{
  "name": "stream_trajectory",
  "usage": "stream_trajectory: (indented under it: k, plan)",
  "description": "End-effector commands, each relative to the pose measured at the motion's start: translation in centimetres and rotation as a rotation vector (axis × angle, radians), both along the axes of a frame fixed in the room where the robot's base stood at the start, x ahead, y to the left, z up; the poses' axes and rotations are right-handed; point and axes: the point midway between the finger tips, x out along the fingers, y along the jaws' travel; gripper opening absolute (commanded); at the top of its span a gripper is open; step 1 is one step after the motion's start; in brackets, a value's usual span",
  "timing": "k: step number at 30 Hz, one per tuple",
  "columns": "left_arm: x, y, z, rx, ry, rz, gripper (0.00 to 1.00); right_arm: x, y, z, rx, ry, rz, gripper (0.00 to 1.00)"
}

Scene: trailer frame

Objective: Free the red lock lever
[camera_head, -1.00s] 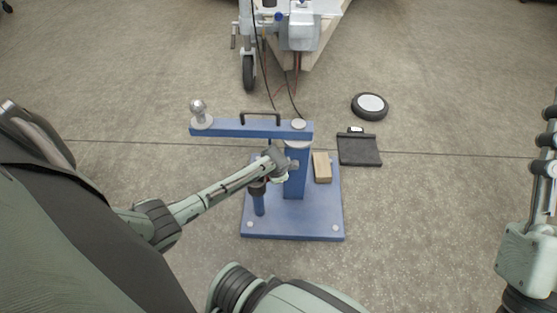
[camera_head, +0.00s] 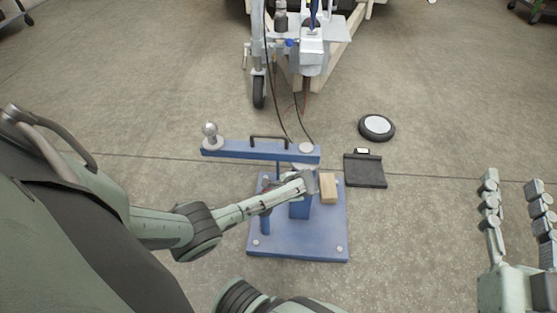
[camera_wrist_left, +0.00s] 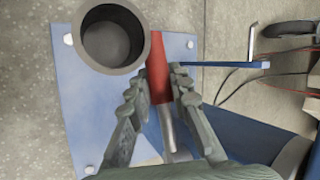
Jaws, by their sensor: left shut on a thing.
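The red lock lever (camera_wrist_left: 158,70) shows in the left wrist view, with a grey rod at its lower end. It lies between the two fingers of my left gripper (camera_wrist_left: 160,92), which is shut on it. In the head view, my left gripper (camera_head: 308,184) is at the blue post (camera_head: 299,208) under the swing arm (camera_head: 262,151), and it hides most of the lever. The arm carries a ball hitch (camera_head: 210,135) at its left end and a black handle (camera_head: 268,138) on top. My right gripper (camera_head: 515,195) is open and empty at the right edge, away from the stand.
The blue base plate (camera_head: 300,249) lies on the concrete floor. A wooden block (camera_head: 328,188) is beside the post. A black mat (camera_head: 365,172) and a round disc (camera_head: 376,127) lie to the right. The trailer coupling (camera_head: 312,50) with hanging cables stands behind. Floor between stand and right gripper is clear.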

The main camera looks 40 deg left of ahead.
Motion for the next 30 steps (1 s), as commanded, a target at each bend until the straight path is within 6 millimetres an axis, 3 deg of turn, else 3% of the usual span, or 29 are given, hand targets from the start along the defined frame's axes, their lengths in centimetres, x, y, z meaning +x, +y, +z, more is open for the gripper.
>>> stream_trajectory:
  k: [5, 6, 10, 22, 30]
  plan:
    - [0.0, 0.1, 0.0, 0.000, -0.001, -0.001, 0.00, 0.0, 0.0, 0.0, 0.000, -0.001, 0.000, 0.40]
    - [0.0, 0.1, 0.0, 0.000, -0.001, -0.001, 0.24, 0.0, 0.0, 0.0, 0.000, -0.001, 0.000, 0.40]
    - [0.0, 0.0, 0.0, -0.001, -0.001, -0.001, 0.40, 0.0, 0.0, 0.0, 0.001, -0.002, 0.000, 0.40]
    - [-0.1, -0.3, 0.4, -0.001, 0.000, 0.000, 0.41, 0.0, 0.0, 0.0, 0.000, 0.000, 0.000, 0.40]
    - [-0.9, -2.8, 4.2, -0.003, -0.005, -0.003, 0.41, 0.0, 0.0, 0.0, 0.000, -0.001, 0.000, 0.40]
